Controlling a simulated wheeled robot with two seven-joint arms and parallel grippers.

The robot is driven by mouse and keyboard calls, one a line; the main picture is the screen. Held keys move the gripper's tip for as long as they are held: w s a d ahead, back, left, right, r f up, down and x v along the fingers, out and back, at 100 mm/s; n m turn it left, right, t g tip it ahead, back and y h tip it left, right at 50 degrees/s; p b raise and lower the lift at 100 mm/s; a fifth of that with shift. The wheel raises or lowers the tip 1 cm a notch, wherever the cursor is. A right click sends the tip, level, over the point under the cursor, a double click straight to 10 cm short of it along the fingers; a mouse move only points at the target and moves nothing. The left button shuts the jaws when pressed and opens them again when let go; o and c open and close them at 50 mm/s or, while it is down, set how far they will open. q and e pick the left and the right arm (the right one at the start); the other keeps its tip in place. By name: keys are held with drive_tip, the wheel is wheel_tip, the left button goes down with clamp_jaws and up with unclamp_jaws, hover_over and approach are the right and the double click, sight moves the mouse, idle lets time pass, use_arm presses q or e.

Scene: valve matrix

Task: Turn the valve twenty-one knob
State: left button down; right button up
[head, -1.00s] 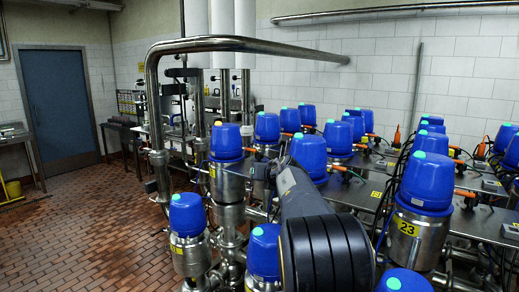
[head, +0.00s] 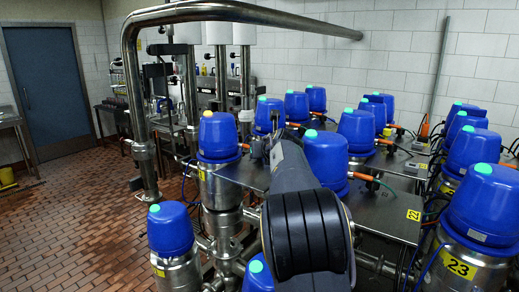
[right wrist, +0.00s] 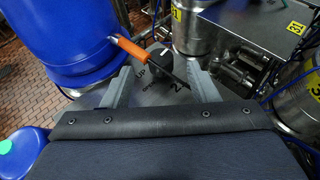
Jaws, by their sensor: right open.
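In the right wrist view, an orange-handled knob (right wrist: 128,47) with a dark hub sits on a grey metal plate (right wrist: 150,92). The plate's lettering is partly hidden; a "2" shows, but I cannot read the full number. My right gripper (right wrist: 157,68) is open, its two grey fingers apart on either side of the plate's lettering and the dark hub, the orange handle beyond them to the upper left. Contact cannot be told. In the head view my arm reaches in from the bottom centre and hides much of the area around its tip. My left gripper is not in view.
A large blue valve cap (right wrist: 75,38) stands close on the left in the wrist view, with another blue cap (right wrist: 20,155) lower left. Steel valve bodies and a "31" label (right wrist: 295,28) are at right. The head view shows several blue-capped valves, including valve 23 (head: 458,267), and open tiled floor (head: 80,225).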

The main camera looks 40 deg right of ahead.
drive_tip(key=p+x, duration=0.1)
drive_tip(key=x, duration=0.5)
drive_tip(key=shift+w+d+f, duration=0.15)
drive_tip(key=shift+w+f, duration=0.05)
drive_tip(key=shift+w, duration=0.05)
drive_tip(key=shift+c, duration=0.2)
drive_tip(key=c, duration=0.9)
